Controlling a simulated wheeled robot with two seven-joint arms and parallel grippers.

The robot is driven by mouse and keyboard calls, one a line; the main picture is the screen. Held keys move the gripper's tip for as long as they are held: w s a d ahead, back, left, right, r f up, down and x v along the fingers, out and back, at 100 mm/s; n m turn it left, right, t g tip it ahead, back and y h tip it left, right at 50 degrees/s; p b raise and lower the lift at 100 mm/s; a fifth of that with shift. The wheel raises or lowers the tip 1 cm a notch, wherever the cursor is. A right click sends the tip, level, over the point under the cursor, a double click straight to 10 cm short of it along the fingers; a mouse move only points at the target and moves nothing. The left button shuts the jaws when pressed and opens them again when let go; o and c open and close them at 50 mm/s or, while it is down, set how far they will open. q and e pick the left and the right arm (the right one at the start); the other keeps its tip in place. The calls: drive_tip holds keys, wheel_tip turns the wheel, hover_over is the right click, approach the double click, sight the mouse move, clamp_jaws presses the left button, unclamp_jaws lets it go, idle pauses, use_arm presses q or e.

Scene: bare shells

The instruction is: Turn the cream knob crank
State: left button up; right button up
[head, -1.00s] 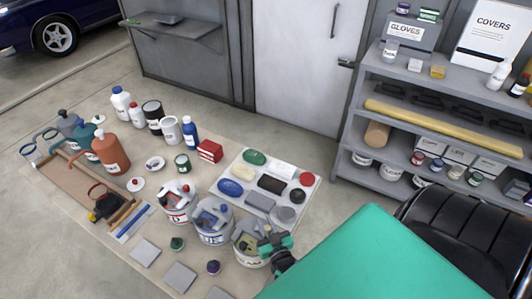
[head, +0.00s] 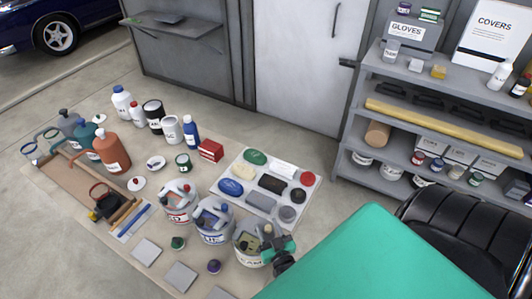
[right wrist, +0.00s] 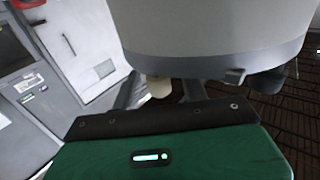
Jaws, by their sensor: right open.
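A pale can (head: 245,259) with a partly covered label ending in "AM" stands at the front right of the floor mat. Dark and olive parts show on its top; my right gripper partly covers them. My right gripper (head: 268,246) is at the can's right upper side, open. In the right wrist view its two fingers (right wrist: 160,94) stand apart, with a small cream knob (right wrist: 159,87) showing between them. I cannot tell whether the fingers touch it. A large pale round body with a grey rim fills the top there and partly hides the knob. My left gripper is not in view.
A can with a blue label (head: 213,237) and one with a red label (head: 176,215) stand close on the left. A white tray (head: 290,221) of colored pieces lies behind. Grey tiles (head: 181,277) lie in front. A grey shelf (head: 345,132) stands at the right.

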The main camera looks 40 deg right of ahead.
drive_tip(key=v, duration=1.2)
drive_tip(key=shift+p, duration=0.45)
drive_tip(key=shift+a+r, duration=0.1)
drive_tip(key=shift+c, duration=0.2)
